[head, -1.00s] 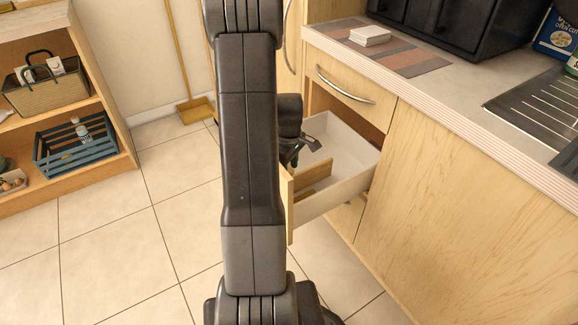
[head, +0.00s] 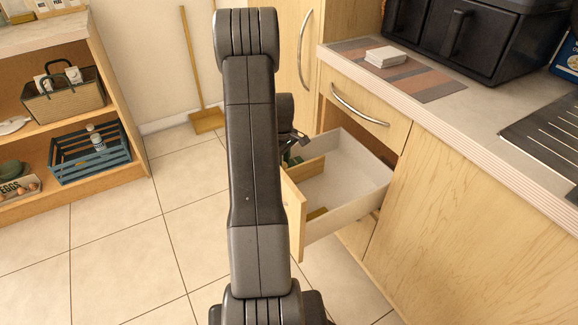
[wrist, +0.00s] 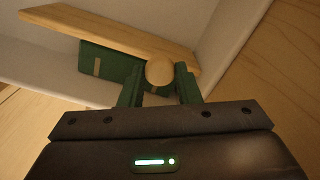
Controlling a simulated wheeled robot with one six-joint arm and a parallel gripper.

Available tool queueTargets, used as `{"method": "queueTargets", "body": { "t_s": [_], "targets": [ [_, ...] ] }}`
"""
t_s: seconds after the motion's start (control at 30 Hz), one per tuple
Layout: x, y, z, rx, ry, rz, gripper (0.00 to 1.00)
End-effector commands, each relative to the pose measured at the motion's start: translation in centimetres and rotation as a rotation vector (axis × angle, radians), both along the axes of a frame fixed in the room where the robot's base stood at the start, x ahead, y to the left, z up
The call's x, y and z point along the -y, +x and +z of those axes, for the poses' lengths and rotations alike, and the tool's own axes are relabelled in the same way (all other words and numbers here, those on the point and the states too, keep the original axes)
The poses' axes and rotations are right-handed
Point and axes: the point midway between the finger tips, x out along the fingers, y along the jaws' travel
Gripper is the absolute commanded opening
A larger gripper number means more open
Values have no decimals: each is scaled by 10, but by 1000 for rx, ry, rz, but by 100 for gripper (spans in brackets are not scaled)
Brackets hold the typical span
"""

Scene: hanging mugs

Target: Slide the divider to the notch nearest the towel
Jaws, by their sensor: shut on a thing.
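The divider (head: 308,169) is a light wooden board standing across the open drawer (head: 350,200). In the wrist view the divider (wrist: 110,30) runs along the top, with a round wooden knob (wrist: 159,70) on it. My gripper (wrist: 159,88) has green fingers shut on this knob. In the head view my arm hides most of the gripper. A dark green piece with tan patches (wrist: 108,64) lies under the divider's edge in the wrist view; I cannot tell if it is the towel. The notches cannot be made out.
A small yellow-brown thing (head: 317,213) lies in the drawer's near part. The counter (head: 440,105) overhangs the drawer on the right, with a striped mat (head: 430,88) on it. A shelf (head: 130,160) stands left.

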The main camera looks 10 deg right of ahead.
Motion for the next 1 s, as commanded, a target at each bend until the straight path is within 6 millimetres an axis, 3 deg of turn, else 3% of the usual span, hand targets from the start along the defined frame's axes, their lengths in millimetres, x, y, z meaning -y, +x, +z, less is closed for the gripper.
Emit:
{"method": "queueTargets", "body": {
  "t_s": [0.3,0.33,0.43,0.77,1.0],
  "targets": [
    [-2,5,1,11,1,0,0],
    [-2,5,1,11,1,1,34],
    [-2,5,1,10,0,1,52],
    [-1,4,4,7,0,0,52],
    [-1,5,43,11,-1,1,52]
  ]
}}
